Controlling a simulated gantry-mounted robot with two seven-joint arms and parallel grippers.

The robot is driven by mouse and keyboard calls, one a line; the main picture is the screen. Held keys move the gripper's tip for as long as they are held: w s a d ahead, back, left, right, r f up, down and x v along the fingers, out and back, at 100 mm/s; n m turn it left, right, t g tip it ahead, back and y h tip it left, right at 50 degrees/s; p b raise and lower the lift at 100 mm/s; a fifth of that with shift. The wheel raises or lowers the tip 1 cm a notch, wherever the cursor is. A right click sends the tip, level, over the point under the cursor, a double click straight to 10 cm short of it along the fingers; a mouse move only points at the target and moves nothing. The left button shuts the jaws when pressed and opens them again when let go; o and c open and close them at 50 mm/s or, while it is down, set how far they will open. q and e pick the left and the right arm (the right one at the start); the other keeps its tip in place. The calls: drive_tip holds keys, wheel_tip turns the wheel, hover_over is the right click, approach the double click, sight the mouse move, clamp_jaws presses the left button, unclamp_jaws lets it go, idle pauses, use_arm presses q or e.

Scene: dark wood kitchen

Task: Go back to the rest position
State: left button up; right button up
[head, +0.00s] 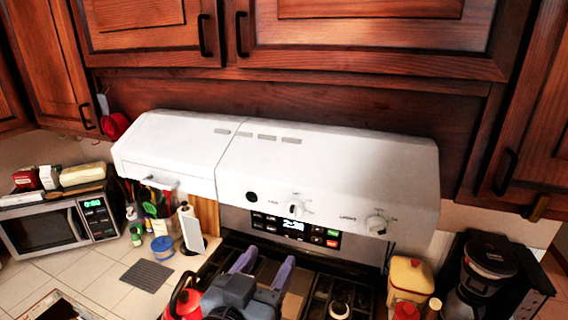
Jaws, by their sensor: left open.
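My left gripper (264,264) shows at the bottom middle of the head view, over the stove (318,290). Its two purple-grey fingers are spread apart and point away toward the back of the stove. I see nothing held between them. The blue-grey gripper body below them is partly cut off by the bottom edge. My right gripper is not in view.
A white range hood (330,170) spans above the stove, under wooden cabinets (360,35). A red item with a black handle (185,302) is close left of my gripper. A microwave (45,230) stands left; a black coffee maker (490,270) stands right.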

use_arm(q)
drive_tip(key=s+a+f+n+g+y+p, duration=0.1)
drive_tip(key=s+a+f+g+y+p, duration=0.2)
drive_tip(key=f, duration=0.8)
drive_tip(key=s+a+f+n+g+p, duration=0.25)
drive_tip(key=s+a+f, duration=0.2)
drive_tip(key=f, duration=0.65)
drive_tip(key=s+a+f+m+g+y+p, duration=0.1)
drive_tip(key=s+a+f+g, duration=0.2)
drive_tip(key=s, duration=0.5)
drive_tip(key=s+a+f+m+g+y+p, duration=0.1)
drive_tip(key=s+a+f+g+p, duration=0.1)
drive_tip(key=s+a+f+g, duration=0.2)
drive_tip(key=s+a+f, duration=0.2)
drive_tip(key=s+a, duration=0.1)
drive_tip(key=s, duration=0.1)
drive_tip(key=shift+s+a+f, duration=0.25)
drive_tip(key=shift+s+a, duration=0.15)
drive_tip(key=shift+w, duration=0.1)
